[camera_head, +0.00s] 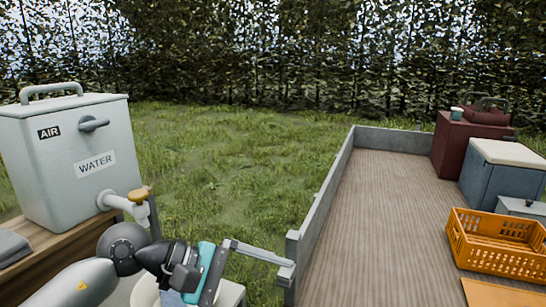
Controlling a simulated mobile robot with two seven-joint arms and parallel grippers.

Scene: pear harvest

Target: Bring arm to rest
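My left arm comes in from the lower left, and its gripper (208,275) is low in the view, left of the trailer's corner post. A teal part shows at the gripper. The fingertips are not clear, so I cannot tell whether it is open or shut. I see no fruit in it. A pale round container (232,294) lies partly hidden behind the gripper. My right arm and gripper are out of view.
A grey water tank (62,150) with a tap (138,195) stands on a wooden bench (45,262) at left. The trailer bed (375,220) at right holds an orange crate (498,262), a blue-grey cooler (478,180) and a dark red box (450,145). Grass (230,160) lies between.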

